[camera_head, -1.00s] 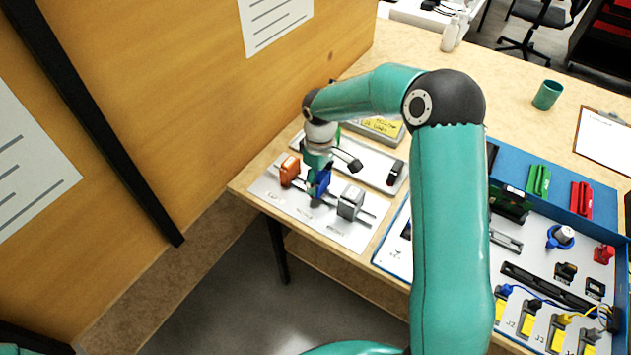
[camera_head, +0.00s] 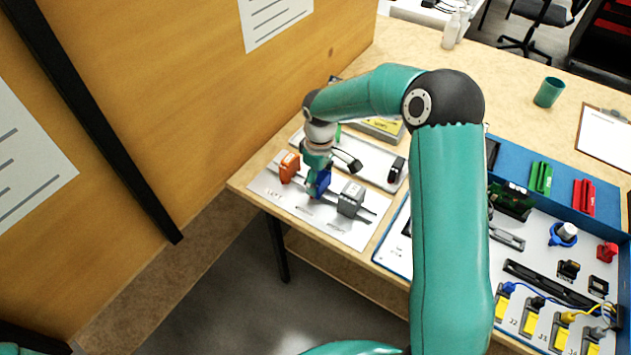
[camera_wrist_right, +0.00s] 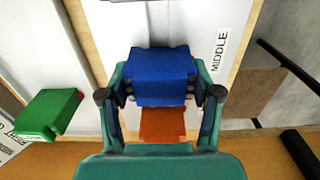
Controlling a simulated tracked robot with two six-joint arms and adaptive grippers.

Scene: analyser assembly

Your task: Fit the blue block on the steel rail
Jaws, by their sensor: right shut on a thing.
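The blue block (camera_head: 321,185) is between the fingers of my right gripper (camera_head: 318,178), which is shut on it. The block is at the steel rail (camera_head: 369,210), between an orange block (camera_head: 289,166) and a grey block (camera_head: 351,198). My left gripper is out of view.
A white plate (camera_head: 350,233) lies under the rail; its label reads MIDDLE in the wrist view. A tray (camera_head: 372,165) with a black part lies behind it. A green block (camera_wrist_right: 38,115) shows in the wrist view. A blue-edged parts board (camera_head: 560,190) stands at right.

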